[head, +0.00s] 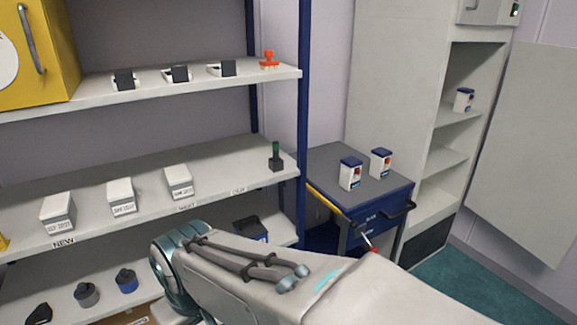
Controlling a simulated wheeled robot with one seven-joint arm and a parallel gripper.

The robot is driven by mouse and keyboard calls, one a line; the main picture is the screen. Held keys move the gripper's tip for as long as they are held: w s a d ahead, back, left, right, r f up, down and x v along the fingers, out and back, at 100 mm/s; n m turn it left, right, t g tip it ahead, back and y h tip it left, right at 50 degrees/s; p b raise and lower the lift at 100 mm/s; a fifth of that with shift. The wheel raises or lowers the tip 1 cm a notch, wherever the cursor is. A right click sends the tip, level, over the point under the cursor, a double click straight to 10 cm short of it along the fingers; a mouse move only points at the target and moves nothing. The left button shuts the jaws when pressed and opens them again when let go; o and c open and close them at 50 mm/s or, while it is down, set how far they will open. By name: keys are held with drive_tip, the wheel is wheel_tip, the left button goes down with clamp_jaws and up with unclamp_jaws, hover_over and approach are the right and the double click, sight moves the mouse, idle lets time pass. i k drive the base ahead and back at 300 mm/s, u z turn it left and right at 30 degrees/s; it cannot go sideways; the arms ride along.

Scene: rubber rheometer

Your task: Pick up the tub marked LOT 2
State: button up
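Two white tubs with blue lids stand upright on the top of the blue cart: a left one (350,174) and a right one (381,163). A third, similar tub (463,99) stands on a shelf of the tall cabinet at the right. Three white lidded boxes with printed labels stand on the middle shelf: left (58,212), middle (122,197) and right (179,181). My arm crosses the bottom of the view; my gripper does not show.
The blue cart (345,200) has a grey top with free room around the tubs. The shelf unit's blue post (303,120) stands just left of it. An orange-red stamp-like object (269,60) and dark blocks sit on the upper shelf. A cabinet door (530,150) stands open at the right.

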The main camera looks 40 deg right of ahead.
sight(349, 180)
drive_tip(key=u, duration=0.6)
drive_tip(key=k, duration=1.2)
drive_tip(key=z, duration=2.05)
drive_tip(key=i, duration=0.5)
drive_tip(key=z, duration=0.05)
